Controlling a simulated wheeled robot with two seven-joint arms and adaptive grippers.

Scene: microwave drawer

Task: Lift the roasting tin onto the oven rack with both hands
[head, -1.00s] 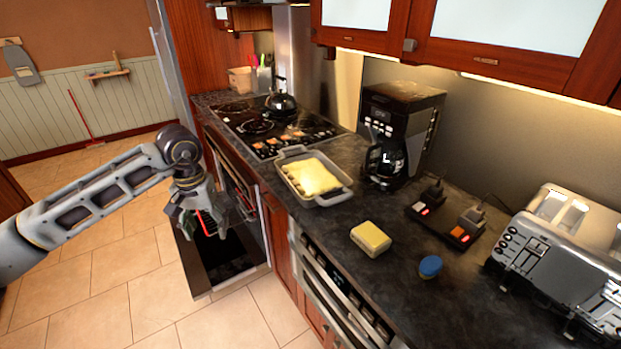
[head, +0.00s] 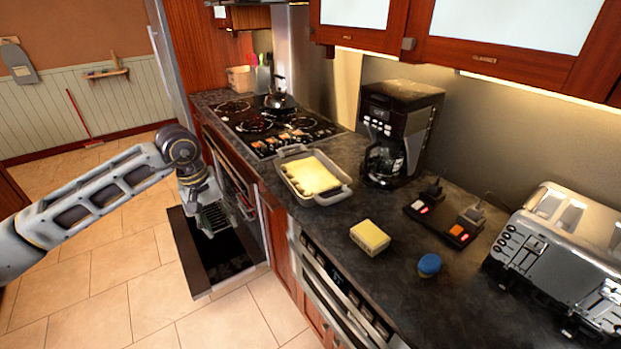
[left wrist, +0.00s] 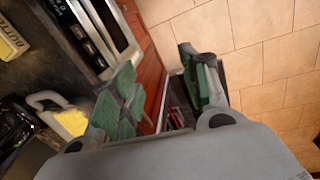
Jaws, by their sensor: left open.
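The grey roasting tin (head: 322,199), with yellow food inside, stands upright on the dark counter beside the hob. Part of it shows at the left of the left wrist view (left wrist: 42,99). My left gripper (head: 222,214) is open and empty, out over the lowered oven door (head: 196,262), left of the tin and apart from it. Its green-padded fingers show spread in the left wrist view (left wrist: 163,88). The oven interior is mostly hidden, and I cannot make out the rack clearly. My right gripper is not in view.
A butter block (head: 370,237) and a blue-topped item (head: 429,265) lie on the counter near the tin. A coffee maker (head: 402,130) stands behind it. A toaster (head: 562,258) is at the right, a kettle (head: 280,97) on the hob. The floor at left is free.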

